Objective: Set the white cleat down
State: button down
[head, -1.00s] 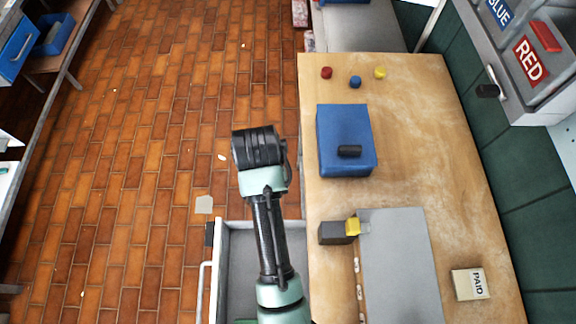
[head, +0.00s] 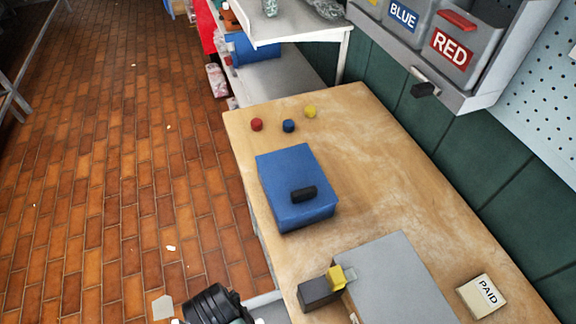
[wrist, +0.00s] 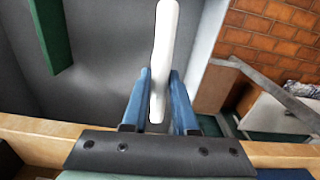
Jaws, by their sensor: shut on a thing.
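The white cleat (wrist: 166,35) shows in the wrist view as a long, narrow bar pointing away from my gripper. My gripper (wrist: 160,82) is shut on it, with one blue finger on each side near its lower end. Below the cleat is the grey inside of an open drawer (wrist: 105,85). How high the cleat hangs above the drawer floor I cannot tell. In the head view my gripper and the cleat are out of frame.
A green bar (wrist: 50,30) lies at the drawer's left in the wrist view.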

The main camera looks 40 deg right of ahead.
jog(key=shift+s+f+m, duration=0.1)
jog(key=shift+f+m, duration=0.15)
jog(key=shift+m, duration=0.15)
notch_tip(320, 180, down, 10)
jog(key=shift+b, duration=0.6)
jog(key=shift+f, duration=0.2)
jog(key=c, duration=0.7)
grip_release()
jog(key=shift+r, duration=0.1)
